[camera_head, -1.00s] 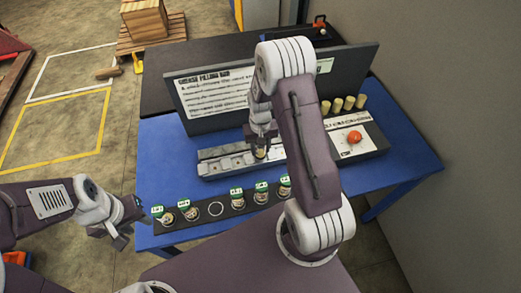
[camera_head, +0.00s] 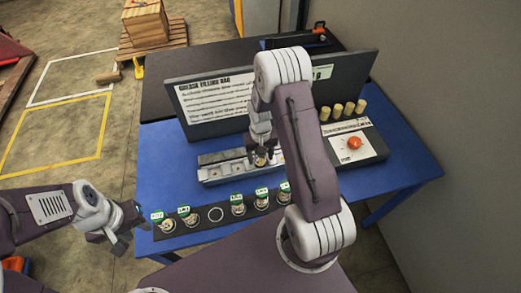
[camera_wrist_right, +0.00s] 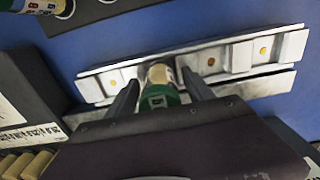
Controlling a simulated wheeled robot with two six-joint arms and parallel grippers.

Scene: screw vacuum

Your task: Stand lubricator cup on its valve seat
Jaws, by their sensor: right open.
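My right gripper (camera_head: 262,158) is over the metal valve rail (camera_head: 213,172), its fingers pointing down. In the right wrist view the gripper (camera_wrist_right: 160,95) is open, with one finger on each side of a lubricator cup (camera_wrist_right: 158,92) that has a green band and a cream end. The cup looks about upright at the rail (camera_wrist_right: 240,58), which has several square recesses with yellow dots. Its lower end is partly hidden, so I cannot tell whether it is fully seated. My left gripper (camera_head: 118,226) hangs left of the table; its jaw gap is unclear.
A black strip (camera_head: 200,222) holds several green-labelled cups and one empty ring. A control box with a red button (camera_head: 354,142) and several tan cylinders (camera_head: 349,109) stand at the right. A sign board (camera_head: 215,100) rises behind the rail. Blue tabletop (camera_head: 160,165) is clear at the left.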

